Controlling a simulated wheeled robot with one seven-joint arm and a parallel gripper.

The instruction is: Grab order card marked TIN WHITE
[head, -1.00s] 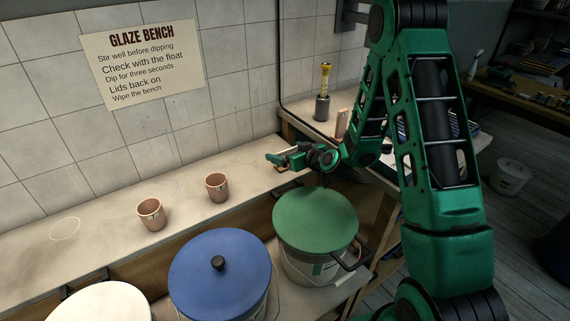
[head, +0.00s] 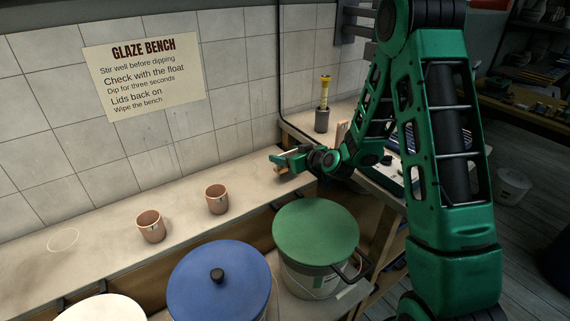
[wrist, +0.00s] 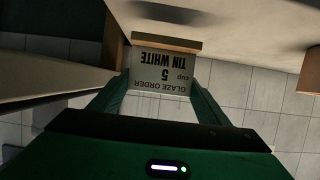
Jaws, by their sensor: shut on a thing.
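In the head view my gripper (head: 276,162) is over the back right part of the bench. The card is too small there to read, and the wrist view does not settle whether its strip touches the bench.
Two pinkish mugs (head: 151,226) (head: 217,199) stand on the pale bench (head: 105,220). Lidded buckets, blue (head: 218,285), green (head: 316,232) and white (head: 100,309), stand in front.

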